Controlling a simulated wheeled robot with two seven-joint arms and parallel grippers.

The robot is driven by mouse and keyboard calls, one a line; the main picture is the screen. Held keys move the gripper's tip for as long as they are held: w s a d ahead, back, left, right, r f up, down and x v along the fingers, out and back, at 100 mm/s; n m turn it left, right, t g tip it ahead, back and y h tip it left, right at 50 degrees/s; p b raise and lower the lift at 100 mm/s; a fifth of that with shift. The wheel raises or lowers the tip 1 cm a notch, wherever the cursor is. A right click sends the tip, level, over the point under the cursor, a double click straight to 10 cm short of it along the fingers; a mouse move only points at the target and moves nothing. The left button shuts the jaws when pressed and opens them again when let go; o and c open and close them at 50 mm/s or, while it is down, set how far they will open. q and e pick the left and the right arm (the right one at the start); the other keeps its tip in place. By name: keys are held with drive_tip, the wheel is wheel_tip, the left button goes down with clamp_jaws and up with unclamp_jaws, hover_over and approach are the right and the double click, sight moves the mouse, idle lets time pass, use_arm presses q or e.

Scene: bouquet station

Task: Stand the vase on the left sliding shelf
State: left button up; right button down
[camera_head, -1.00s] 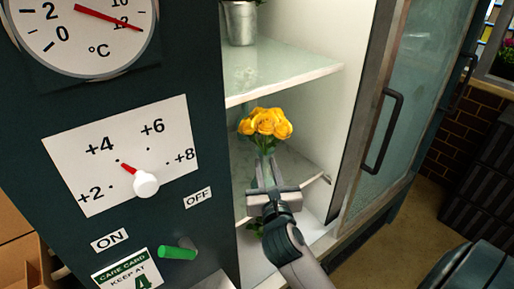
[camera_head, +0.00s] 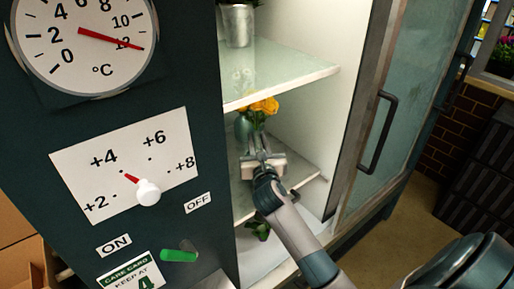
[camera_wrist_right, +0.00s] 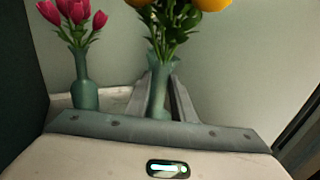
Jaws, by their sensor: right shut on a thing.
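My right gripper (camera_head: 259,143) is inside the open cooler. It is shut on a teal glass vase (camera_wrist_right: 158,92) of yellow roses (camera_head: 264,105), which shows between the fingers in the right wrist view. The vase looks upright; I cannot tell whether its base touches the shelf. The roses are just under the front edge of the upper shelf. A second teal vase (camera_head: 243,128) stands close on the left; in the right wrist view it holds pink tulips (camera_wrist_right: 73,14). The middle shelf (camera_head: 302,190) lies below the gripper. My left gripper is out of view.
The upper glass shelf (camera_head: 290,79) holds a metal pot (camera_head: 238,25). Green leaves (camera_head: 258,230) show below the middle shelf. The cooler's dark front panel (camera_head: 205,150) bounds the left and its glass door (camera_head: 415,85) the right. The middle shelf's right part looks clear.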

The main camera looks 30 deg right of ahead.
sight(257, 147)
drive_tip(key=shift+r, duration=0.15)
drive_tip(key=shift+w+d, duration=0.15)
drive_tip(key=shift+w, duration=0.2)
wheel_tip(257, 147, down, 3)
drive_tip(key=shift+w+r+p, duration=0.1)
drive_tip(key=shift+p, duration=0.3)
drive_tip(key=shift+f, duration=0.45)
drive_tip(key=c, duration=1.5)
unclamp_jaws()
drive_tip(key=shift+f, duration=0.15)
drive_tip(key=b+v, duration=0.2)
drive_tip(key=v, duration=1)
drive_tip(key=shift+d, duration=0.1)
